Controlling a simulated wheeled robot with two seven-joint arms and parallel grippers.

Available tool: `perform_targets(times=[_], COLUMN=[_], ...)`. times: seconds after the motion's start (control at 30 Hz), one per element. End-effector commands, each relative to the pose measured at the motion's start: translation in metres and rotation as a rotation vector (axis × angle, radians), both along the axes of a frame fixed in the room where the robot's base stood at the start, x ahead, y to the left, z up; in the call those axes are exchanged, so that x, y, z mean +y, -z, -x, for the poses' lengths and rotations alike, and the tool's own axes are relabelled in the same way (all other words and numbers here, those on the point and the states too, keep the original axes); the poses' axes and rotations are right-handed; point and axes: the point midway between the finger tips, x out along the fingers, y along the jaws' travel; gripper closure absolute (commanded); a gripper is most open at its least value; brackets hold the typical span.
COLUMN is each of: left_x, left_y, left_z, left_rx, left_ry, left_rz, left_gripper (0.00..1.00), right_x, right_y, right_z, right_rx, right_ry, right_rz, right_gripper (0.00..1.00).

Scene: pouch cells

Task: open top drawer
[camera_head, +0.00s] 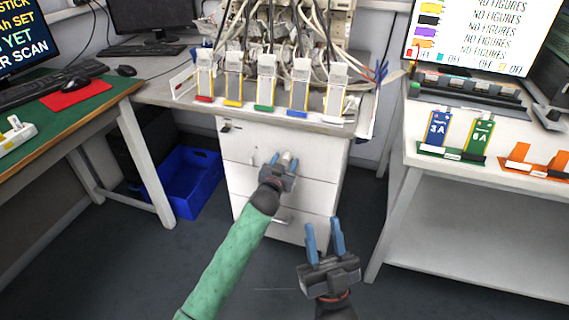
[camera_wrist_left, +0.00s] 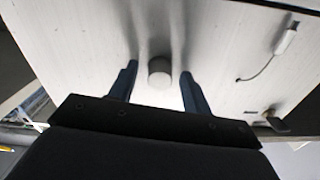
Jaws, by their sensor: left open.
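The white drawer cabinet (camera_head: 318,190) stands under the middle bench. Its top drawer (camera_head: 262,138) looks flush with the cabinet. My left gripper (camera_head: 284,158) is at the drawer front with its jaws open. In the left wrist view, a round grey knob (camera_wrist_left: 160,72) sits between the two blue fingers, with a gap on each side. In the head view, the gripper partly covers the knob. My right gripper (camera_head: 323,237) is open and empty, lower and to the right, in front of the cabinet.
Several pouch cells in coloured holders (camera_head: 265,80) line the bench edge above the drawer. A blue bin (camera_head: 190,180) is on the floor to the left. A white shelf table (camera_head: 450,220) stands to the right.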

Motion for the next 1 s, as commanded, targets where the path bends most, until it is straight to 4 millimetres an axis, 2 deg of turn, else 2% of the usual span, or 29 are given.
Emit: perform_targets(times=[0.2,0.27,0.47,0.8,1.0], left_x=[0.000,0.000,0.000,0.000,0.002], left_y=[0.000,0.000,0.000,0.000,0.000], left_z=[0.000,0.000,0.000,0.002,0.008], left_rx=[0.000,0.000,0.001,0.001,0.002], left_ry=[0.000,0.000,0.000,0.000,0.001], left_rz=[0.000,0.000,0.000,0.000,-0.001], left_gripper=[0.51,0.61,1.00,1.00,1.00], right_x=[0.000,0.000,0.000,0.001,0.010], right_y=[0.000,0.000,0.000,0.003,0.056], right_z=[0.000,0.000,0.000,-0.004,-0.029], right_rx=[-0.001,-0.001,0.000,0.022,0.211], right_ry=[0.000,0.000,-0.001,-0.002,-0.009], right_rz=[0.000,0.000,0.001,0.006,0.052], right_gripper=[0.64,0.64,0.64,0.64,0.64])
